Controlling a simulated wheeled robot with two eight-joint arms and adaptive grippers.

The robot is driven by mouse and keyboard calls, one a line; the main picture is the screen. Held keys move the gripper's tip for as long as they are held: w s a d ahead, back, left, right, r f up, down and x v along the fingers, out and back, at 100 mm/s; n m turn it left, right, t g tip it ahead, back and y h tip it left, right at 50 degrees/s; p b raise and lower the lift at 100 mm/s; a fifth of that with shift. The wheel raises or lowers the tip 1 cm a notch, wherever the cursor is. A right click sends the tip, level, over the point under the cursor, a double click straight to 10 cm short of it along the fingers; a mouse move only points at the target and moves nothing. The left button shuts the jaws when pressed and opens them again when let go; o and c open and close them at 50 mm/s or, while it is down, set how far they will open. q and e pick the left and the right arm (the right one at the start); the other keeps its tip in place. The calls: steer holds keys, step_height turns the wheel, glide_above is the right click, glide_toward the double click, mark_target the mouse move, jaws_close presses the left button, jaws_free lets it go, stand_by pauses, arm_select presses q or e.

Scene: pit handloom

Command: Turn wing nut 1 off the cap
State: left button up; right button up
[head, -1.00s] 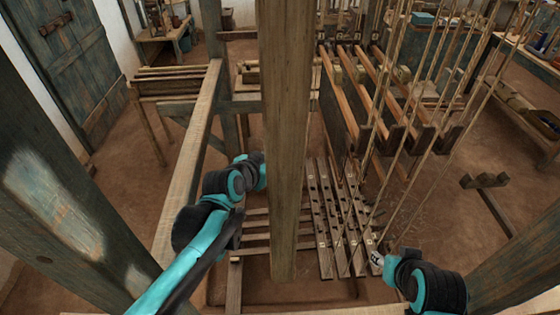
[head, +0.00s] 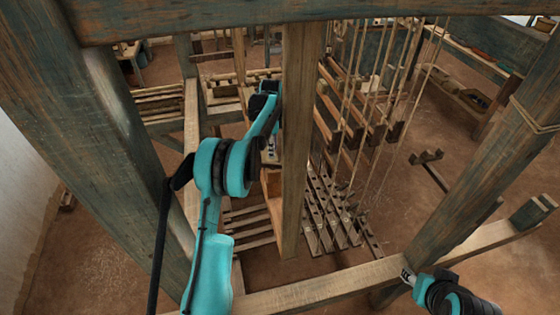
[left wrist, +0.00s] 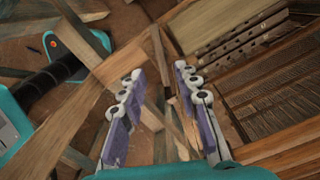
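My left gripper (head: 270,148) reaches forward beside the upright wooden post in the head view, partly hidden by my own arm. In the left wrist view the left gripper (left wrist: 158,76) is open, with two separate fingers and nothing held between them. A fine-toothed panel, which looks like the reed (left wrist: 275,75), lies to the right of the fingers, in a wooden frame. I cannot make out wing nut 1 or the cap in either view. My right gripper (head: 406,275) is at the lower right by the front beam; its opening is too small to tell.
The upright post (head: 300,130) stands just right of my left gripper. The front beam (head: 310,288) crosses low in front. Hanging cords (head: 375,100) and several treadles (head: 330,215) are to the right. A top beam (head: 200,18) crosses above.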

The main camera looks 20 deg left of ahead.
mark_target(273, 163)
arm_select(q)
step_height(273, 163, down, 7)
steer(key=shift+f, duration=0.2)
jaws_close()
